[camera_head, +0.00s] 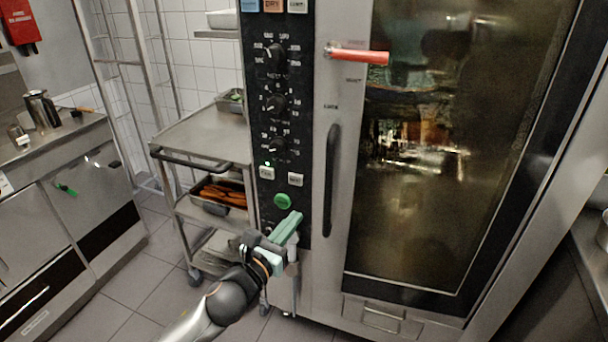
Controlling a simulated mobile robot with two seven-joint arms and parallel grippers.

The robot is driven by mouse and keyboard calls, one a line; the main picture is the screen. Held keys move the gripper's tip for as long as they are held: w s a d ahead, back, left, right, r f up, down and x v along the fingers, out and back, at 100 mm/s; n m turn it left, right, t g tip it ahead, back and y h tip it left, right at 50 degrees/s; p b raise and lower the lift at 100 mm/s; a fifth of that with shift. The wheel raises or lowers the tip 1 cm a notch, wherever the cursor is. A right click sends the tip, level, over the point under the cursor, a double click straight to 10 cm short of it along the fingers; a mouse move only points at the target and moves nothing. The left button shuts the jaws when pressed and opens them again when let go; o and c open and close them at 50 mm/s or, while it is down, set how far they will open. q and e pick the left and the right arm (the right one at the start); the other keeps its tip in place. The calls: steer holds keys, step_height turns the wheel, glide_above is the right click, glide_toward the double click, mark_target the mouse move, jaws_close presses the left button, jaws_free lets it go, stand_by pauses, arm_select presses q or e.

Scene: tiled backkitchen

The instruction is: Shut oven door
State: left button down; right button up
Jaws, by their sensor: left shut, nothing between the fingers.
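The oven door (450,150) is a large dark glass panel in a steel frame, and it looks flush with the oven front. A black vertical handle (331,180) is on its left edge, with a red lever (358,55) above it. My left gripper (287,228) is shut and empty. It is in front of the lower part of the control panel (275,110), just below the green button and left of the handle's lower end. I cannot tell whether it touches the panel. My right gripper is not in view.
A steel cart (205,135) stands left of the oven, with a tray of orange food (222,194) on a lower shelf. A counter with cabinets (85,200) is at the left. Tiled floor (130,285) is open between them.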

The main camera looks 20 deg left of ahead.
mark_target(327, 180)
arm_select(q)
steer(key=w, duration=0.4)
steer(key=w+d, duration=0.1)
steer(key=w, duration=0.4)
steer(key=w+d, duration=0.1)
steer(key=w, duration=0.3)
steer(key=shift+w+d, duration=0.1)
steer(key=shift+w, duration=0.2)
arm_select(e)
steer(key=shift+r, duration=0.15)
